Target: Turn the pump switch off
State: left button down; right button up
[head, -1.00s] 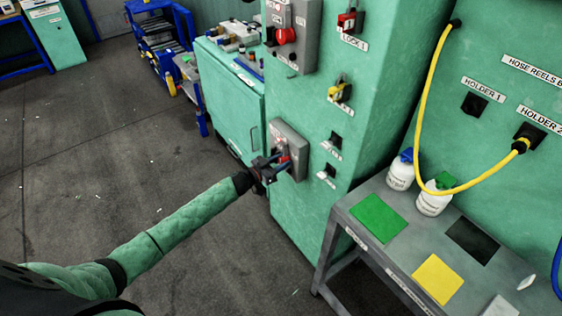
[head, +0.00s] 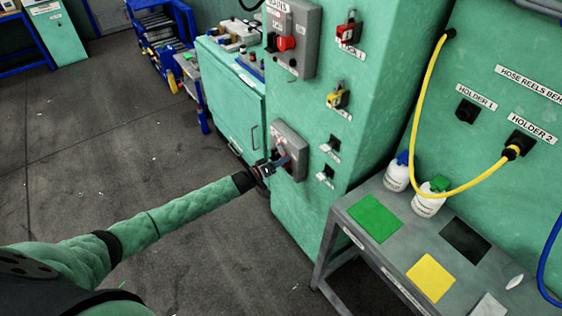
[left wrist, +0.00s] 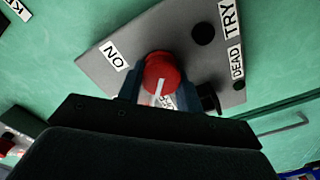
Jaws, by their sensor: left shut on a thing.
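A grey switch box (head: 291,139) is on the front of the green cabinet. In the left wrist view its red round knob (left wrist: 161,70) has a white line pointing down in the picture, towards a label (left wrist: 167,102) mostly hidden by the gripper. An ON label (left wrist: 115,55) is up and left of the knob. My left gripper (head: 280,163) is at the box in the head view. In the left wrist view its fingers (left wrist: 160,88) are on either side of the red knob, shut on it. My right gripper is not in view.
A larger grey box (head: 292,40) with a red knob is above. A grey table (head: 395,245) with bottles and coloured mats stands at the right. The floor at left is clear.

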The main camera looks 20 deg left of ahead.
pick_arm(q)
jog(key=shift+f+n, duration=0.1)
jog(key=shift+n, duration=0.9)
jog(key=n+b, duration=0.3)
jog(key=n, duration=0.3)
jog(key=shift+a+f+b, duration=0.1)
jog(key=shift+f+b, duration=0.05)
jog(key=shift+b, duration=0.15)
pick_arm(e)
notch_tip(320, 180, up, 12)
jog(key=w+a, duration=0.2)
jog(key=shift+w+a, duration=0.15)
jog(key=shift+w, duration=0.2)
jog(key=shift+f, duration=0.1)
pick_arm(q)
jog(key=c, duration=0.9)
grip_release()
jog(key=shift+c, duration=0.2)
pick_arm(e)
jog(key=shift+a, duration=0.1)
pick_arm(q)
jog(key=shift+s, duration=0.1)
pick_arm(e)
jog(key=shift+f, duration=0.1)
